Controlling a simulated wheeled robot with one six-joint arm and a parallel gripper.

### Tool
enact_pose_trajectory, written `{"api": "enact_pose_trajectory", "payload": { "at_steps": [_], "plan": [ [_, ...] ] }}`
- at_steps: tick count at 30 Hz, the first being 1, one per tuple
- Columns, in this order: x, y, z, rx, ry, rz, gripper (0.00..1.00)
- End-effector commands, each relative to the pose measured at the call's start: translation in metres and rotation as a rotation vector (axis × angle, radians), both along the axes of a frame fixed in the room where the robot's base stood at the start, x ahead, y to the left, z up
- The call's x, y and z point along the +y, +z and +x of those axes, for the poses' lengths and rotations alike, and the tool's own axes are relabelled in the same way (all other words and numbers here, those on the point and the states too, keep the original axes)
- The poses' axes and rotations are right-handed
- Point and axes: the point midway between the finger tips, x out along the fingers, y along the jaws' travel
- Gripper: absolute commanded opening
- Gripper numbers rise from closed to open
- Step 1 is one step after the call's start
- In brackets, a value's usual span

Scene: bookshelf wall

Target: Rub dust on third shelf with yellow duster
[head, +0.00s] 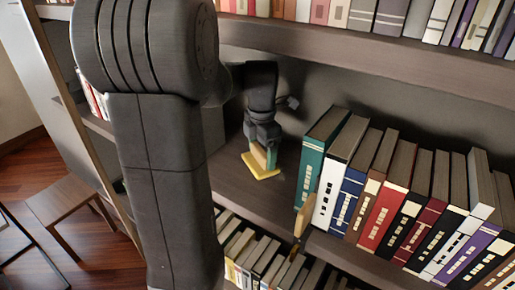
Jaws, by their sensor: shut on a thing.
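My gripper (262,142) reaches into the bare left part of a bookshelf level in the head view. It is shut on a duster with a green upper part and a yellow pad (262,172). The pad is at the shelf board (236,196) and appears to rest on it. I cannot make out any dust on the board. My arm hides the part of the shelf to the left of the duster.
A row of books, starting with a green book (314,160), stands right of the duster. More books (400,15) fill the shelf above, and others (262,262) the shelf below. A wooden stool (68,198) stands on the floor at left.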

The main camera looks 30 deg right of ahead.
Motion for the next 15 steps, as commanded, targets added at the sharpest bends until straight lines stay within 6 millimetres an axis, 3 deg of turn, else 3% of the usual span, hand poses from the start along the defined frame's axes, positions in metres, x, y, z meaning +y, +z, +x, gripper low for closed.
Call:
{"api": "enact_pose_trajectory", "payload": {
  "at_steps": [9, 15],
  "plan": [
    [-0.014, 0.001, -0.024, 0.002, -0.002, 0.001, 0.53],
    [-0.016, 0.001, -0.029, 0.002, 0.000, 0.001, 0.53]
  ]
}}
